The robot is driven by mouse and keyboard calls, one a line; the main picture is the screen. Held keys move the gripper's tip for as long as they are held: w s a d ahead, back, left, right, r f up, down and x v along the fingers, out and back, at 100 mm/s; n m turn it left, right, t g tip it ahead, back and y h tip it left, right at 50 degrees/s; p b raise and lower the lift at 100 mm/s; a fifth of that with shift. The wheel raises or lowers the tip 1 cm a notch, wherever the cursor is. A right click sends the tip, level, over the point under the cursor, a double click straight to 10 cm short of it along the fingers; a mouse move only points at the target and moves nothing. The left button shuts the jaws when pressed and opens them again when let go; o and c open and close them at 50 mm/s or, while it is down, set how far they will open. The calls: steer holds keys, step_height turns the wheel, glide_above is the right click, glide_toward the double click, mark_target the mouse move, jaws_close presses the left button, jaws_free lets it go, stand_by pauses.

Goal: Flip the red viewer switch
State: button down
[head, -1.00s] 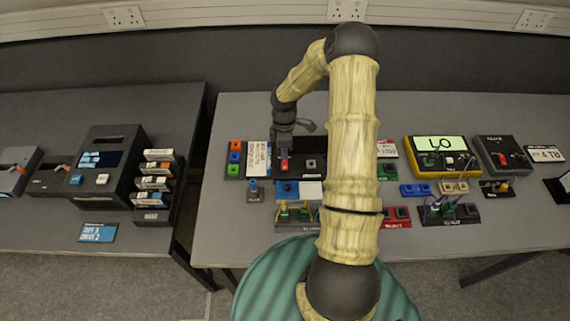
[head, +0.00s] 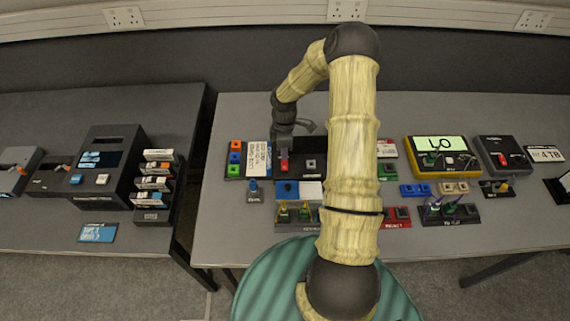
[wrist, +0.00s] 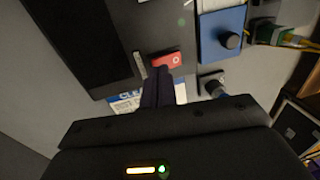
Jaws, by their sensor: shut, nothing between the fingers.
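A red switch (head: 284,166) sits on a dark panel (head: 311,172) on the right-hand table, left of my arm. It also shows in the wrist view (wrist: 174,60) as a red piece with a small pale mark, beside a narrow grey strip (wrist: 140,66). My gripper (head: 284,152) is over this panel, just behind the switch in the head view. In the wrist view its shut, empty fingers (wrist: 158,76) end at or very near the switch's edge. I cannot tell whether they touch it. The fingertips hide part of the panel.
A blue block (head: 287,189) and a pegged cable panel (head: 298,216) lie in front. A coloured button strip (head: 235,159) and white label card (head: 257,158) stand left. A yellow "LO" meter (head: 440,157) and a dark box with a red switch (head: 502,159) are at right.

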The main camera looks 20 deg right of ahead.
steer(key=shift+f+b, duration=0.35)
steer(key=shift+f, duration=0.4)
stand_by(0.9)
steer(key=shift+r, duration=0.1)
steer(key=shift+r+p, duration=2.85)
steer(key=shift+r, duration=0.55)
steer(key=s+a+r+m+t, duration=0.2)
steer(key=s+a+r+m, duration=0.3)
steer(key=s+r, duration=0.4)
steer(key=s+a+r+m+t, duration=0.2)
steer(key=s+a+r+m, duration=0.3)
steer(key=s+r+m, duration=0.3)
step_height(320, 180, up, 4)
steer(key=shift+s+a+f+h, duration=0.1)
steer(key=shift+s+a+h, duration=0.2)
steer(key=shift+s+h, duration=0.1)
